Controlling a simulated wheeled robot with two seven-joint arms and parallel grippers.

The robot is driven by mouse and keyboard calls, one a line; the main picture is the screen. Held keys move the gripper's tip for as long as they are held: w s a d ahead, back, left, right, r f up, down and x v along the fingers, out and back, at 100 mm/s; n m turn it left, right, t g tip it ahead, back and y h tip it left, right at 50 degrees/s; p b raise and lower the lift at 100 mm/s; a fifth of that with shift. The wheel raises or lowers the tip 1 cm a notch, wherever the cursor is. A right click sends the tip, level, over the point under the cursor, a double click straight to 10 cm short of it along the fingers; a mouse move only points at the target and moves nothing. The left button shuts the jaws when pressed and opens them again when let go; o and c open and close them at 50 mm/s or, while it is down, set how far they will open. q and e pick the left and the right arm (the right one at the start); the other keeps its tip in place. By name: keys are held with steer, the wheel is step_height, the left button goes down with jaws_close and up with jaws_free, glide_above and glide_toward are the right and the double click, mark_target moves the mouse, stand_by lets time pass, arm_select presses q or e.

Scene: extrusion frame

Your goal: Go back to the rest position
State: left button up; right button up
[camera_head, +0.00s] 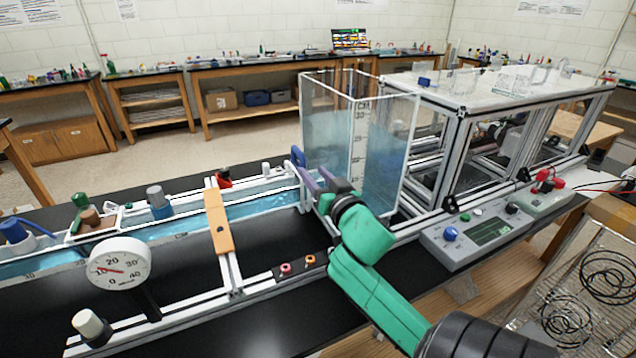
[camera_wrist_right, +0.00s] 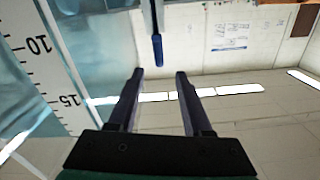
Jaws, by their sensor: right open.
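My right gripper (camera_head: 313,178) is at the left side of the clear water tank (camera_head: 385,120), near the end of the water channel (camera_head: 265,203). Its arm comes in from the lower right. In the right wrist view the two dark fingers (camera_wrist_right: 160,76) are apart with nothing between them. A blue-tipped rod (camera_wrist_right: 157,50) shows just beyond the fingertips, with a gap to them. In the head view a blue piece (camera_head: 297,156) on the frame stands by the fingers; I cannot tell whether they touch it. My left gripper is not in view.
The tank's scale (camera_wrist_right: 45,60) is close on the left in the wrist view. An orange bar (camera_head: 218,222) crosses the channel, with a round dial (camera_head: 119,264) to its left. A grey control box (camera_head: 474,235) lies right of my arm. The black bench top (camera_head: 265,325) is clear in front.

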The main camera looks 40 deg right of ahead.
steer(key=shift+s+a, duration=0.2)
steer(key=shift+s, duration=0.45)
